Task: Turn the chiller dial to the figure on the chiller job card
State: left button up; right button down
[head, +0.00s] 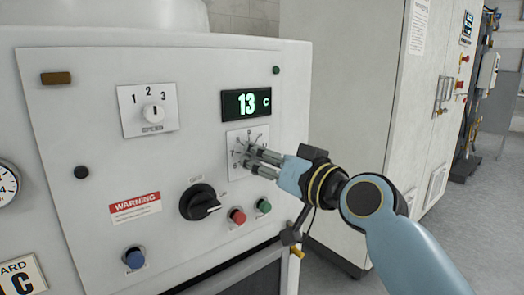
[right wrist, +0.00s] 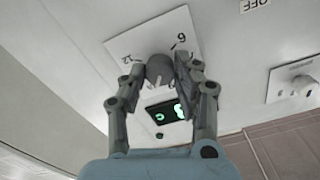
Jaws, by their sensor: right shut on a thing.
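The chiller dial (right wrist: 158,70) is a grey knob on a white scale plate (head: 236,137) with figures around it. My right gripper (right wrist: 161,72) is shut on the knob, one finger on each side. In the head view the right gripper (head: 246,155) covers most of the dial. The wrist view shows a 12 and a 6 or 9 on the plate; I cannot tell where the knob points. My left gripper is out of view.
The panel also bears a 1-2-3 selector (head: 153,114), a black rotary switch (head: 200,202), a red button (head: 237,216), a green button (head: 264,206) and a blue button (head: 134,258). A gauge (head: 5,187) is at the left edge. A tall cabinet (head: 345,110) stands right.

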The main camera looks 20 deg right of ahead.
jog(key=shift+m, duration=0.4)
jog(key=c, duration=1)
grip_release()
jog(key=shift+s+d, duration=0.1)
jog(key=v, duration=1.1)
jog(key=shift+s+d, duration=0.1)
jog(key=shift+s, duration=0.3)
